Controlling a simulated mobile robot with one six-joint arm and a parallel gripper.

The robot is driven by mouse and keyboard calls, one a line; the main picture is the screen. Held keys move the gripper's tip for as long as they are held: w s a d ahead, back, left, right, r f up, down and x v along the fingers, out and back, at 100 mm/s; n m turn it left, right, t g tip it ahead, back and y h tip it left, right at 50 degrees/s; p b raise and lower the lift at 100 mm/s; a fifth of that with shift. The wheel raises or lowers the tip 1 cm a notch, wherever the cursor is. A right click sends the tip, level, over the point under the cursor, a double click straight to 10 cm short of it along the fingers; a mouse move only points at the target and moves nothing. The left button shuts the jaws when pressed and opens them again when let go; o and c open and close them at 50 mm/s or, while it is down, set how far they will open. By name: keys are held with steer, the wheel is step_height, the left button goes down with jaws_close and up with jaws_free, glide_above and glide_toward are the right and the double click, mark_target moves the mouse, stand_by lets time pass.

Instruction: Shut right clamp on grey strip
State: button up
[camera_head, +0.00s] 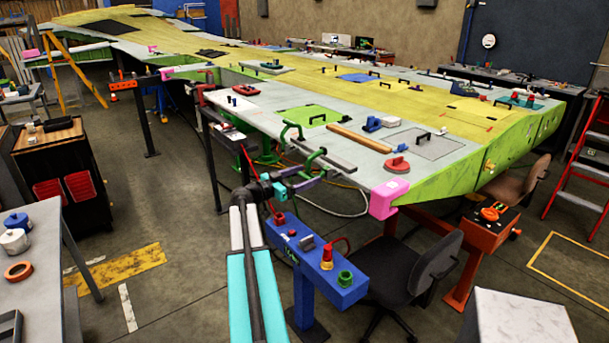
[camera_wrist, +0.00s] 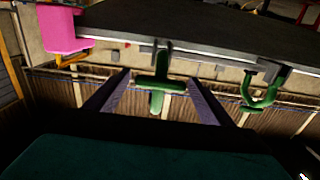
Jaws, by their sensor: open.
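My gripper (camera_head: 304,178) is at the near edge of the wing in the head view, with its fingers by the right green clamp (camera_head: 312,158). In the wrist view the gripper (camera_wrist: 158,82) is open, with one dark finger on each side of a green clamp handle (camera_wrist: 157,101); I cannot tell whether they touch. The left green clamp (camera_head: 290,130) stands farther along the edge; a second green clamp shows at the right of the wrist view (camera_wrist: 262,98). A grey strip (camera_head: 339,161) lies by the right clamp in the head view. Whether the clamp's jaw presses on it cannot be seen.
A pink corner block (camera_head: 388,198) caps the wing's near corner and also shows in the wrist view (camera_wrist: 64,30). A blue stand (camera_head: 318,265) and an office chair (camera_head: 415,275) are below the edge. A red-handled disc (camera_head: 397,165) lies on the wing.

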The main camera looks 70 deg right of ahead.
steer(key=c, duration=1.5)
steer(key=shift+w, duration=0.15)
